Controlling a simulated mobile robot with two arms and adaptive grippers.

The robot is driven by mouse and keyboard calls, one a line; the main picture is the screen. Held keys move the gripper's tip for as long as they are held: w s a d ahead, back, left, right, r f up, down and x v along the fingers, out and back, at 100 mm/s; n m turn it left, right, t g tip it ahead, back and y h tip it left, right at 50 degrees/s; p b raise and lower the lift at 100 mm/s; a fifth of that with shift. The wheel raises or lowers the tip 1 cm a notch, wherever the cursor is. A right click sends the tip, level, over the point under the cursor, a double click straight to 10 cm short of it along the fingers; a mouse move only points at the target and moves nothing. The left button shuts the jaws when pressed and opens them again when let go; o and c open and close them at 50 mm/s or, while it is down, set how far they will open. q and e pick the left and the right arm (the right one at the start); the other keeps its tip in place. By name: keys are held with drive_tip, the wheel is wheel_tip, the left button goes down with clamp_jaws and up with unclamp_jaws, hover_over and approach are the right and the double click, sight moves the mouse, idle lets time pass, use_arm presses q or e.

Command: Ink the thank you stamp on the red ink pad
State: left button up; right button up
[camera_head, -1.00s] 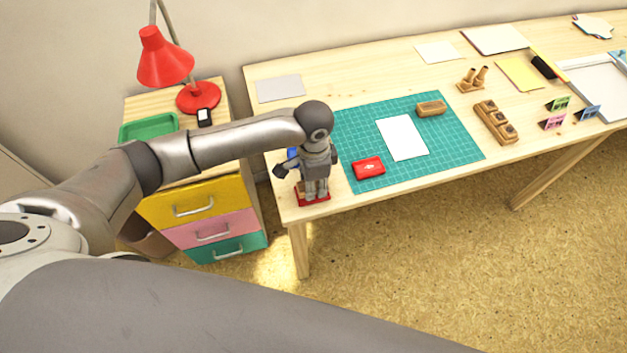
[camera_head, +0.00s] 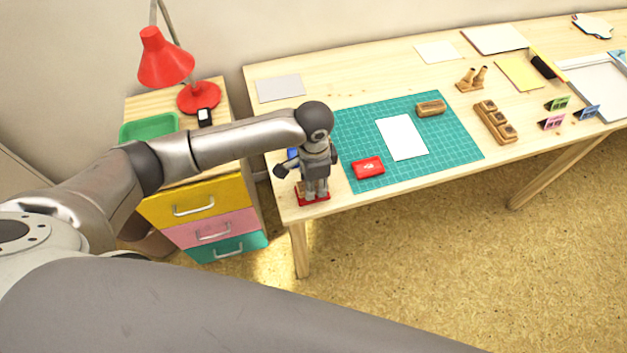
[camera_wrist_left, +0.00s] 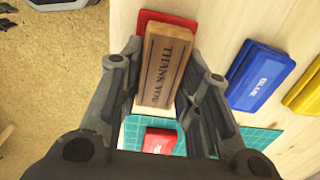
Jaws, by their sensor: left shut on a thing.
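My left gripper (camera_head: 315,190) points down at the near left corner of the table and is shut on the thank you stamp (camera_wrist_left: 165,66). The stamp is a wooden block with THANK YOU on its top, between the fingers in the left wrist view. The red ink pad (camera_wrist_left: 168,18) lies beneath it, partly covered by the stamp; its red edge also shows under the gripper in the head view (camera_head: 312,199). I cannot tell whether stamp and pad touch. A red lid-like piece (camera_head: 368,167) with a white mark lies on the green mat. My right gripper is out of view.
A blue ink pad (camera_wrist_left: 262,76) and a yellow one (camera_wrist_left: 308,94) stand beside the red pad. The green cutting mat (camera_head: 450,150) holds a white card (camera_head: 402,138) and a wooden block (camera_head: 430,108). A drawer unit with a red lamp (camera_head: 165,60) stands left.

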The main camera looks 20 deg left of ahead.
use_arm(q)
drive_tip(key=shift+s+f+p, duration=0.15)
drive_tip(key=shift+p, duration=0.15)
idle(1.2)
drive_tip(key=shift+r+p, duration=0.7)
drive_tip(key=shift+p, duration=0.35)
wheel_tip(320, 180, up, 6)
drive_tip(key=p, duration=0.6)
drive_tip(key=shift+f, duration=0.2)
drive_tip(key=shift+f, duration=0.1)
